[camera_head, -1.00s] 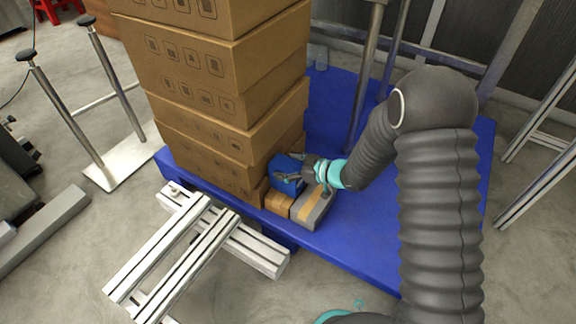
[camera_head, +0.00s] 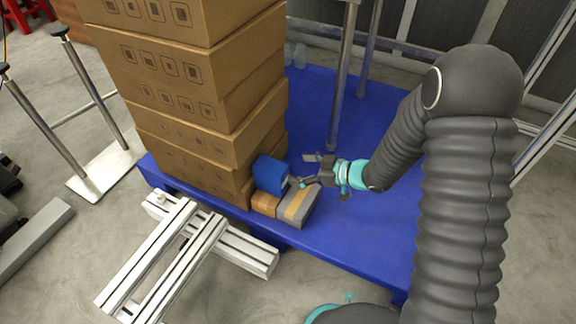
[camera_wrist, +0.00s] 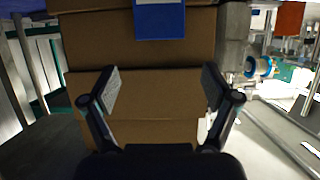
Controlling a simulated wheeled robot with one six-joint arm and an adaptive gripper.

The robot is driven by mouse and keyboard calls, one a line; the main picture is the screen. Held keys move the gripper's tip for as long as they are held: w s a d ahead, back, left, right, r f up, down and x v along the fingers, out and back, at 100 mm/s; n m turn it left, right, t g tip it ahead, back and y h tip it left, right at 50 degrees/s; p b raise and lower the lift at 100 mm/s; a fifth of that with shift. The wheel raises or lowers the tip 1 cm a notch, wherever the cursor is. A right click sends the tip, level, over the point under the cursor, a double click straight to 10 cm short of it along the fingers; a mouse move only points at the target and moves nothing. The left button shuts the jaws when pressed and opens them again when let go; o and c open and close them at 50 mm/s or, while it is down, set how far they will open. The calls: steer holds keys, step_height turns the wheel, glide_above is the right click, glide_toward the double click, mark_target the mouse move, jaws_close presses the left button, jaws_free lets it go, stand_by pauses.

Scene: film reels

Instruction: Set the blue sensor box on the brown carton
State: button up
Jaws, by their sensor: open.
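The blue sensor box (camera_head: 269,174) is beside the base of the carton stack. It appears to rest on the small brown carton (camera_head: 265,204), low at the stack's front right corner; the exact contact is hard to see. My gripper (camera_head: 306,170) is open and empty, just right of the blue box and apart from it. In the wrist view the blue box (camera_wrist: 159,20) shows at the top edge, partly cut off, beyond my open fingers (camera_wrist: 160,90).
A tall stack of brown cartons (camera_head: 205,110) stands left of the box. A grey taped box (camera_head: 300,206) lies right of the small carton on the blue platform (camera_head: 350,235). Metal posts (camera_head: 341,80) rise behind my gripper. An aluminium frame (camera_head: 180,245) is in front.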

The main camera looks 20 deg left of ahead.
steer(key=shift+s+d+r, duration=0.1)
steer(key=shift+d+r, duration=0.15)
steer(key=shift+d, duration=0.45)
steer(key=w+d+r+m+t+h, duration=0.3)
steer(key=w+d+r+t+h, duration=0.15)
steer(key=d+r, duration=0.3)
steer(key=w+d+r+m+t+h, duration=0.35)
steer(key=w+d+r, duration=0.2)
steer(key=d, duration=0.25)
steer(key=s+d+r+m+t+h, duration=0.1)
steer(key=s+d+r+m+h, duration=0.4)
steer(key=d+r, duration=0.55)
steer(key=s+d+m+g, duration=0.2)
steer(key=s+d, duration=0.1)
steer(key=s, duration=0.9)
steer(key=s+d+m+g, duration=0.2)
steer(key=s+d+m, duration=0.1)
steer(key=s, duration=1)
steer(key=shift+d+r+g+h, duration=0.25)
steer(key=shift+d+g+h, duration=0.05)
steer(key=shift+d, duration=0.15)
